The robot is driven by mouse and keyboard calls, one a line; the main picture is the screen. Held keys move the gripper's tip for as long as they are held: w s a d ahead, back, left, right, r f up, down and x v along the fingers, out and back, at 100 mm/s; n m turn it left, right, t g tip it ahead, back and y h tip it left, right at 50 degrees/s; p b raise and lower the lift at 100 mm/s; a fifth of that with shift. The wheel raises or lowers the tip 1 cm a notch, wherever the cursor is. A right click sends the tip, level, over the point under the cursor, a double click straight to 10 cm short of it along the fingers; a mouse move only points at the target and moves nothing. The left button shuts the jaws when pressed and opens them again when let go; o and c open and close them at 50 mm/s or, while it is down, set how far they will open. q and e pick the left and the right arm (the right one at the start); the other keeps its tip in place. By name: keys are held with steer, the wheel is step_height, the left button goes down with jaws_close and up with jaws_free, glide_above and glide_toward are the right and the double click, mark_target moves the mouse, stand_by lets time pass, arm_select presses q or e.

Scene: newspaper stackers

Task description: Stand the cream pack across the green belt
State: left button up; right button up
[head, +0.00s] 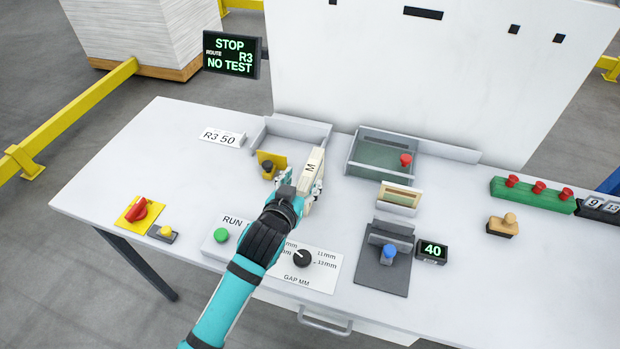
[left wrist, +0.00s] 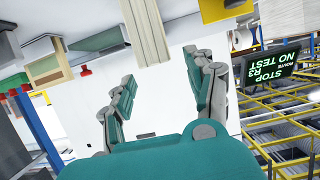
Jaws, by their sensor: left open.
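The cream pack (head: 314,173), marked M, stands upright on the white table just beyond my left gripper (head: 302,190). It also shows as a ridged cream block in the left wrist view (left wrist: 148,22), past the fingertips. My left gripper (left wrist: 165,75) is open, with a clear gap between its fingers. The arm partly hides the pack's lower part in the head view. The green belt (head: 375,156) lies in a grey-walled tray to the right of the pack. My right gripper is not in view.
A small cream box (head: 399,196) stands in front of the belt. A red button (head: 405,159) sits at the belt's right. A yellow bracket (head: 270,163) is left of the pack. A gap dial (head: 301,258) lies near my arm.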

mark_target(309, 170)
arm_select(q)
steer(key=shift+w+d+f, duration=0.2)
steer(key=shift+w, duration=0.35)
steer(key=shift+w+d, duration=0.1)
steer(key=shift+w, duration=0.2)
steer(key=p+x, duration=0.1)
steer(key=x, duration=0.2)
steer(key=shift+w+p, duration=0.1)
steer(key=shift+p, duration=0.2)
steer(key=shift+w+d+f, duration=0.15)
steer(key=shift+w+f, duration=0.15)
steer(key=shift+w, duration=0.2)
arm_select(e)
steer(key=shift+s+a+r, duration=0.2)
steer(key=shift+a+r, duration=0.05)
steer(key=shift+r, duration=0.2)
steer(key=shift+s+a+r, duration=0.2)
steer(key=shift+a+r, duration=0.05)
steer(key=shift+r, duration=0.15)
arm_select(q)
steer(key=shift+c, duration=0.2)
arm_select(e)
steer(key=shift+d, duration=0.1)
arm_select(q)
jaws_close()
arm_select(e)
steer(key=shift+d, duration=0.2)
arm_select(q)
steer(key=shift+r, duration=0.1)
